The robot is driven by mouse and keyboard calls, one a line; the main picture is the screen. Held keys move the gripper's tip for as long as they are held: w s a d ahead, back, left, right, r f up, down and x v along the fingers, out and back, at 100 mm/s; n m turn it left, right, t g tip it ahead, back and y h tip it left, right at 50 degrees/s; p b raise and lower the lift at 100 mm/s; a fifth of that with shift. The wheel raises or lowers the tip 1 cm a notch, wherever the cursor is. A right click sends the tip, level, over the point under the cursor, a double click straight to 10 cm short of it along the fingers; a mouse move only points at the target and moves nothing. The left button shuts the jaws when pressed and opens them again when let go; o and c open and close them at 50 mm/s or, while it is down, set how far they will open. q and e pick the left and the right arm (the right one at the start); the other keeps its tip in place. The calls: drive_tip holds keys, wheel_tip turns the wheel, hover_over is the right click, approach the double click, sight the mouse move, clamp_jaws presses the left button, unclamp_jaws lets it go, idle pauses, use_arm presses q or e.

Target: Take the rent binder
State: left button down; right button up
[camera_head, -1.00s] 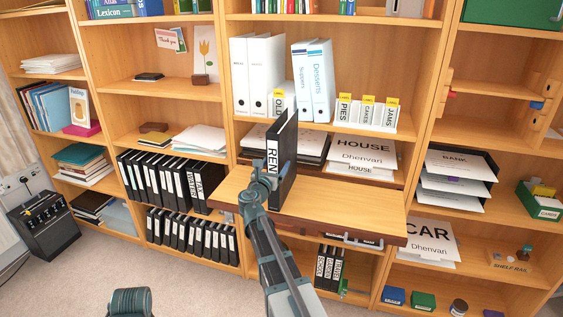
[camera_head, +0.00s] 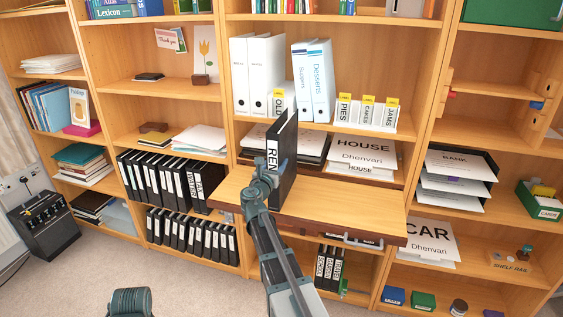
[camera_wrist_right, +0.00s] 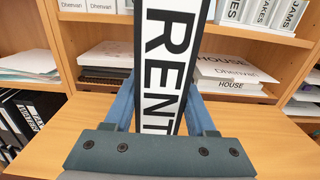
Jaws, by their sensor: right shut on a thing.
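The rent binder (camera_head: 285,165) is black with a white spine label and stands upright, slightly tilted in the picture, at the pull-out wooden board (camera_head: 340,208). In the right wrist view the label (camera_wrist_right: 165,60) reads RENT in large black letters. My right gripper (camera_head: 268,174) is shut on the binder at its spine side. In the right wrist view its two blue fingers (camera_wrist_right: 160,108) lie on either side of the spine.
White binders (camera_head: 258,75) stand on the shelf above. Paper trays labelled HOUSE (camera_head: 365,150) lie behind the board. Black binders (camera_head: 165,183) fill the shelves at left, and more (camera_head: 328,267) stand below the board. The board's right part is bare.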

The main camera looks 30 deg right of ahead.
drive_tip(key=shift+r+p, duration=0.4)
drive_tip(key=shift+p, duration=0.05)
clamp_jaws()
idle(0.6)
